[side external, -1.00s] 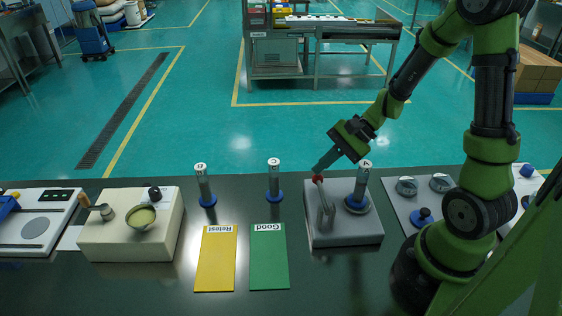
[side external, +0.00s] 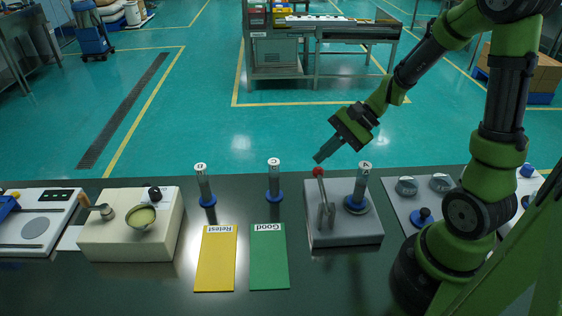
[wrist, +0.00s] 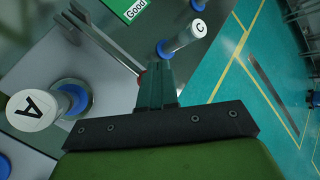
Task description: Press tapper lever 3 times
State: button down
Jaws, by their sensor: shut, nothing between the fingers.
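The tapper lever is a grey arm (side external: 325,200) with a red ball knob (side external: 318,172), standing raised on the grey tapper box (side external: 345,238). My gripper (side external: 318,160) is shut and empty, just above the red knob with a small gap in the side view. Cylinder A (side external: 360,187) with a blue base stands on the same box, right of the lever. In the wrist view my gripper (wrist: 155,72) points towards the bench, with cylinder A (wrist: 45,108) at left and cylinder C (wrist: 183,38) ahead. The knob is mostly hidden there behind the fingers.
Cylinder C (side external: 274,180) and cylinder B (side external: 205,185) stand left of the box. A green Good mat (side external: 269,262) and a yellow Retest mat (side external: 215,262) lie in front. A cream box with a bowl (side external: 140,217) is farther left. A panel with dishes (side external: 405,205) is at right.

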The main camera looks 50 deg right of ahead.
jog(key=shift+r, duration=2.5)
jog(key=s+a+r+n+t+h, duration=0.2)
jog(key=s+a+r+n+h, duration=0.3)
jog(key=s+r+n, duration=0.3)
jog(key=a+n, duration=0.1)
jog(key=n, duration=0.2)
jog(key=shift+n+h, duration=0.3)
